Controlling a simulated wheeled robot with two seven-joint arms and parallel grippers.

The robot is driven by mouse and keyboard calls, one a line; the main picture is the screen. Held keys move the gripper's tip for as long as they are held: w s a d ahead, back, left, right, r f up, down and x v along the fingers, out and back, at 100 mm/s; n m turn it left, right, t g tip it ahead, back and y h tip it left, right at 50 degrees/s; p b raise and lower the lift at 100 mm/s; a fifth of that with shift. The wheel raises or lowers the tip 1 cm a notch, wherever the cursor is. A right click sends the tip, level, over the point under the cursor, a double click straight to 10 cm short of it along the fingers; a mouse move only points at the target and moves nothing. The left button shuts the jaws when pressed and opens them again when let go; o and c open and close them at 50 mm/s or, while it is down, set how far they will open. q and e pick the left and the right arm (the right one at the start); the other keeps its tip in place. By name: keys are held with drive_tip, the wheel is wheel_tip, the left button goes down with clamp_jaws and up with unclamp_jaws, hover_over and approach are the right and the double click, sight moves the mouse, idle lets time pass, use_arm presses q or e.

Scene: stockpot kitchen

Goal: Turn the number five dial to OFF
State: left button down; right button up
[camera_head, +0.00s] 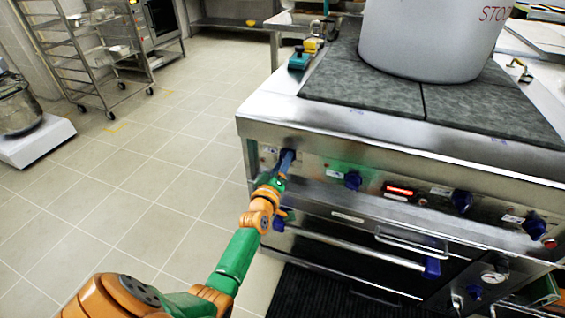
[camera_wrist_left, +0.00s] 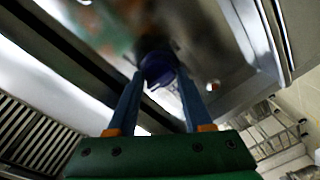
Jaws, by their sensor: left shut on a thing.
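The cooker's steel front panel (camera_head: 322,170) carries a row of blue dials. My left gripper (camera_head: 286,160) reaches the leftmost dial, which is mostly hidden behind the fingers in the head view. In the left wrist view, this dark blue dial (camera_wrist_left: 158,67) sits between the two blue fingers, and they are shut on it. Its number and pointer mark cannot be read. Other dials on the panel are a blue dial (camera_head: 352,180), another (camera_head: 461,200) and one at the right (camera_head: 534,226). My right gripper is not in view.
A large stockpot (camera_head: 425,40) stands on the dark cooktop (camera_head: 360,90). A glowing red display (camera_head: 399,190) is set in the panel. Below are an oven handle (camera_head: 345,249) and a black floor mat (camera_head: 310,294). The tiled floor (camera_head: 150,180) at left is clear, with a rack (camera_head: 95,60) behind.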

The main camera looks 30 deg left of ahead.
use_arm(q)
drive_tip(key=shift+n, duration=0.4)
drive_tip(key=shift+c, duration=1.6)
unclamp_jaws()
drive_tip(key=p+v, duration=0.2)
drive_tip(key=v, duration=0.5)
